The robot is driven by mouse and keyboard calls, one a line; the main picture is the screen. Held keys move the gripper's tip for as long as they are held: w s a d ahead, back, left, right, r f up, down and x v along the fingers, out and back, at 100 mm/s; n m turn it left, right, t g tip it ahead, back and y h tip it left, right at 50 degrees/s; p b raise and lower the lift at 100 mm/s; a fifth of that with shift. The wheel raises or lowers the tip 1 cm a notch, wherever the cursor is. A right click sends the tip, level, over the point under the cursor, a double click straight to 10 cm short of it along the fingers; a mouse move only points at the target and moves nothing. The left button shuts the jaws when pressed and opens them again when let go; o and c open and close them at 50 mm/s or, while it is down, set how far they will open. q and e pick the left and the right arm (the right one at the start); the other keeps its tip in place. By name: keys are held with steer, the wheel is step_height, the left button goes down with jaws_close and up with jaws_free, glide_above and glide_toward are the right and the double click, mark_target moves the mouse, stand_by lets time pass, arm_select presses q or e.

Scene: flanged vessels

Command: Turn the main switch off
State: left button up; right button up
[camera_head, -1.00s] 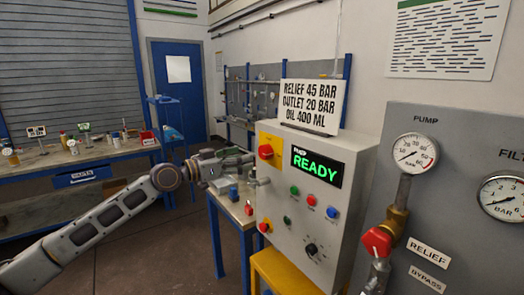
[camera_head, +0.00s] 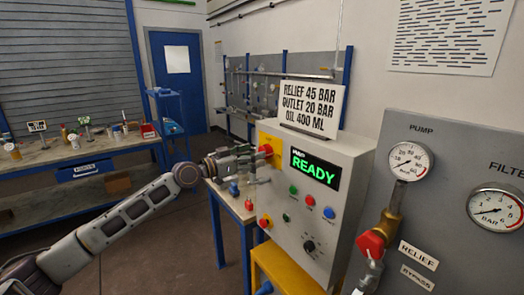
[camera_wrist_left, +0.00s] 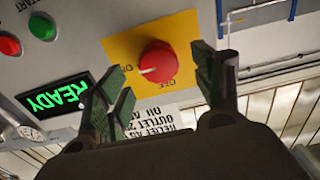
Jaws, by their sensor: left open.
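The main switch (camera_head: 266,149) is a red knob on a yellow plate at the upper left of the grey control box's front. In the left wrist view the red knob (camera_wrist_left: 158,62) shows a white mark, and lettering that looks like OFF sits beside it on the plate. My left gripper (camera_head: 258,163) is at the switch, partly covering it in the head view. In the left wrist view its fingers (camera_wrist_left: 160,72) are open, one on each side of the knob in the picture. I cannot tell whether they touch it. My right gripper is not in view.
The box's display (camera_head: 316,168) reads READY, with several coloured buttons and a black knob (camera_head: 309,246) below. A sign (camera_head: 311,105) stands on top. A small red knob (camera_head: 265,221) sits lower left. A gauge panel (camera_head: 450,150) stands to the right, a workbench (camera_head: 70,165) to the left.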

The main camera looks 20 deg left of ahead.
arm_select(q)
steer(key=shift+p+x, duration=1.2)
steer(key=shift+x, duration=0.85)
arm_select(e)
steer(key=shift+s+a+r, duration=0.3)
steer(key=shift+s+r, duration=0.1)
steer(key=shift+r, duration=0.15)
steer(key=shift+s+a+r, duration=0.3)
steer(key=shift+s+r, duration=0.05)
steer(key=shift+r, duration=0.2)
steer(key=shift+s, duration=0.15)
